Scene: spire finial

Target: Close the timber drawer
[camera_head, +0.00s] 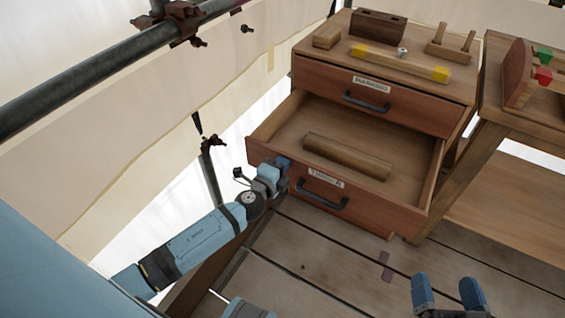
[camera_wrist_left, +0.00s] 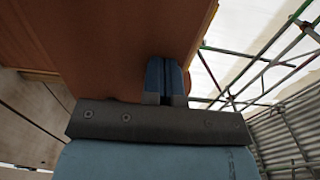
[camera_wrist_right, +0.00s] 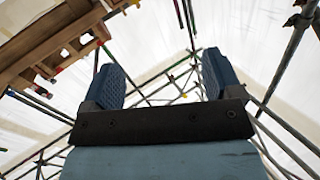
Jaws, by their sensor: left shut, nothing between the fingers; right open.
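The timber drawer (camera_head: 376,206) is the lower drawer of a wooden cabinet and is pulled out. It has a reddish front, a white label (camera_head: 326,179) and a dark handle (camera_head: 322,196). A wooden beam (camera_head: 346,157) lies inside it. My left gripper (camera_head: 283,164) is at the left end of the drawer front, near its top edge. In the left wrist view its blue fingers (camera_wrist_left: 165,78) are shut, empty, and close against the reddish panel; I cannot tell whether they touch. My right gripper (camera_head: 447,290) is open and empty, low at the right, away from the drawer.
The upper drawer (camera_head: 380,100) is shut. On the cabinet top lie a level with yellow ends (camera_head: 398,62) and several wooden tools. A bench (camera_head: 520,120) stands at the right. Scaffold tubes (camera_head: 100,58) and sheeting are at the left. The plank floor (camera_head: 320,255) in front is clear.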

